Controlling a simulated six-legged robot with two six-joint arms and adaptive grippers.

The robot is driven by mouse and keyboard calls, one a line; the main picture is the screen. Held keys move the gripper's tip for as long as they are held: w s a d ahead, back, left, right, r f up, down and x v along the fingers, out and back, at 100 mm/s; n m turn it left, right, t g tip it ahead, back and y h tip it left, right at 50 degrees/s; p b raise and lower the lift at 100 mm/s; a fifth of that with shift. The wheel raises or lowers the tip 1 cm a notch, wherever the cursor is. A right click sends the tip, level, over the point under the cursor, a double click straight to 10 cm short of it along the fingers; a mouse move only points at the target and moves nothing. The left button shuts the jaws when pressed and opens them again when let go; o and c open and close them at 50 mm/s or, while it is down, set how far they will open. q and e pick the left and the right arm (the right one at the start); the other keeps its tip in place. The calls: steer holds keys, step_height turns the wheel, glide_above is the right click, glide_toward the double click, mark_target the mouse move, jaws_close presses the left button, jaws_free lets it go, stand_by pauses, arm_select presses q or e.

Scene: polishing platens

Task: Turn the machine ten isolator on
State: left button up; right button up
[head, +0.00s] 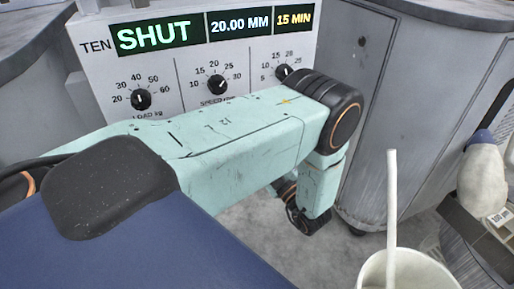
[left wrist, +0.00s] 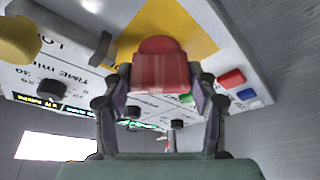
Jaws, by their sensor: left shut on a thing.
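The machine ten panel (head: 190,45) shows at the top of the head view, with a display reading SHUT, 20.00 MM and 15 MIN. In the left wrist view, a red isolator handle (left wrist: 160,66) stands in front of a yellow plate (left wrist: 190,22) on the panel. My left gripper (left wrist: 160,84) has its two fingers on either side of the red handle and is shut on it. In the head view my left arm reaches across below the panel; its fingers and the isolator are hidden there. My right gripper is in neither view.
Black dials (head: 217,85) line the panel. Red and blue buttons (left wrist: 232,78) sit beside the yellow plate. A grey cabinet (head: 385,110) stands to the right. A white cup (head: 410,272) with a stick and a white bottle (head: 483,170) are at the lower right.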

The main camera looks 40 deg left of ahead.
arm_select(q)
steer(key=shift+r, duration=0.1)
steer(key=o, duration=1.1)
steer(key=shift+o, duration=0.2)
